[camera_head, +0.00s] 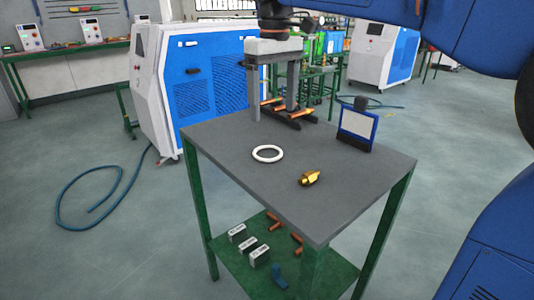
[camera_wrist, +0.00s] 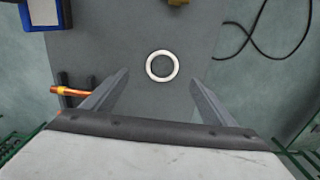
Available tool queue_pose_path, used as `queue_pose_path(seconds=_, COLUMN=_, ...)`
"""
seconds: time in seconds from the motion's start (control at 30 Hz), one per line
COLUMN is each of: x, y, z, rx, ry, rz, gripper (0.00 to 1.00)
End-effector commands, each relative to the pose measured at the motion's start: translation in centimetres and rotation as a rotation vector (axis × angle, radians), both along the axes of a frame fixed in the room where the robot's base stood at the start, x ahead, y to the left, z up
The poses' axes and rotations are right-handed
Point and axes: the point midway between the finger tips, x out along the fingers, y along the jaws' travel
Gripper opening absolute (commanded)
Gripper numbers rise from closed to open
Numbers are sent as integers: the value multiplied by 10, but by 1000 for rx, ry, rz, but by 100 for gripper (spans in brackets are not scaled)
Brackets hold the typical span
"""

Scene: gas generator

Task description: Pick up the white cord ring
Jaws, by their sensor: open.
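The white cord ring (camera_head: 267,153) lies flat on the grey tabletop, left of the middle in the head view. It also shows in the wrist view (camera_wrist: 162,66), a little beyond the fingertips and between their lines. My gripper (camera_head: 273,112) is over the back part of the table, behind the ring in the head view. In the wrist view my gripper (camera_wrist: 160,77) has its two grey fingers spread wide, with nothing between them. The ring is fully visible and apart from the fingers.
A brass fitting (camera_head: 310,178) lies right of the ring on the table (camera_head: 225,140). A blue-framed panel (camera_head: 357,128) stands at the right back. Copper-coloured parts (camera_head: 296,113) in a dark holder sit near the fingers. A shelf below holds boxes (camera_head: 248,245). A blue-white machine (camera_head: 200,85) stands behind.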

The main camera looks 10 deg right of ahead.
Motion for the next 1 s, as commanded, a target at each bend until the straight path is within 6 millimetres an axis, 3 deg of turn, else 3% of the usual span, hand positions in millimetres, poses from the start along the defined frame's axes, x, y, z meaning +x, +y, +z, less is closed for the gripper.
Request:
queue_pose_path(seconds=0.3, x=0, y=0, z=-51, rx=-1, ry=2, rz=0, gripper=79)
queue_pose_path(seconds=0.57, x=-1, y=1, z=-67, rx=-1, ry=2, rz=0, gripper=79)
queue_pose_path(seconds=0.83, x=-4, y=7, z=-101, rx=-2, ry=2, rz=1, gripper=79)
queue_pose_path(seconds=1.0, x=-4, y=7, z=-113, rx=-1, ry=1, rz=0, gripper=79)
